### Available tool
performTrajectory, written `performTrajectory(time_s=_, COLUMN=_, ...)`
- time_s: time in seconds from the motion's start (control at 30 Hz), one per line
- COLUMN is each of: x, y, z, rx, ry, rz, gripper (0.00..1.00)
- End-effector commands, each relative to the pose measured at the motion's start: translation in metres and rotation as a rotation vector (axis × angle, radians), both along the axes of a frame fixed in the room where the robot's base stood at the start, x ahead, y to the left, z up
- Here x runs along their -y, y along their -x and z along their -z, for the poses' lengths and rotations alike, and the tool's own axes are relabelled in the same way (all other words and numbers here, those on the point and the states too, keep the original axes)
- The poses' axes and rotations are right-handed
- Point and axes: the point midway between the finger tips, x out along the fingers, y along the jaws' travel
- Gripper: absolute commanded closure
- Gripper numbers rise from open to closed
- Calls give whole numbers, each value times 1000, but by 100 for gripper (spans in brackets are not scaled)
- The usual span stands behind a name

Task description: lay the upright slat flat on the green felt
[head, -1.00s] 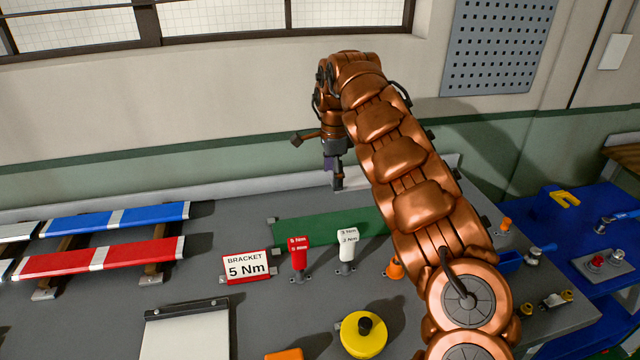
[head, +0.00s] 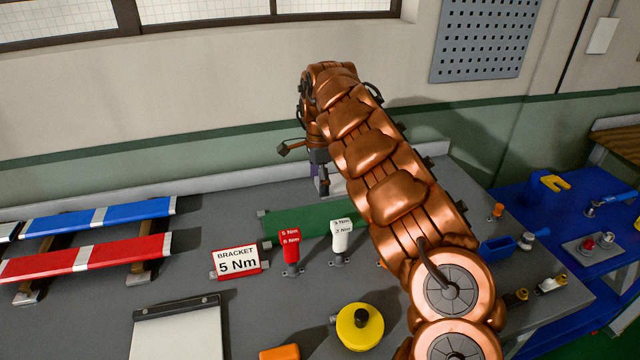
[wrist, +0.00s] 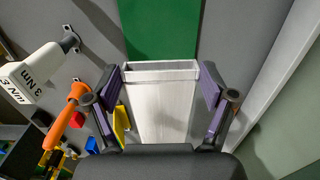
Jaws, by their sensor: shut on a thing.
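The pale slat (wrist: 160,105) is between the two purple-padded fingers of my gripper (wrist: 160,92) in the wrist view, which are shut on it. Its rimmed end points toward the green felt (wrist: 160,30), and its lower part is hidden by the gripper body. In the head view my gripper (head: 320,180) is at the back of the bench, just behind the felt (head: 300,221). Only a small pale part of the slat (head: 334,186) shows there. I cannot tell its exact tilt or whether it touches the bench.
A white tool holder (head: 341,236), a red one (head: 290,250) and a "BRACKET 5 Nm" sign (head: 236,262) stand in front of the felt. Blue (head: 100,215) and red (head: 88,258) bars lie on supports at left. The wall is close behind.

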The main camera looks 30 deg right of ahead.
Motion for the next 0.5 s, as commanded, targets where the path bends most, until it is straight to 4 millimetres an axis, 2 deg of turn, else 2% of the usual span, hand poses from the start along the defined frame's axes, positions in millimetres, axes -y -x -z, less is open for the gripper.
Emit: performTrajectory(time_s=0.5, x=1, y=0, z=24, rx=2, ry=1, rz=1, gripper=84)
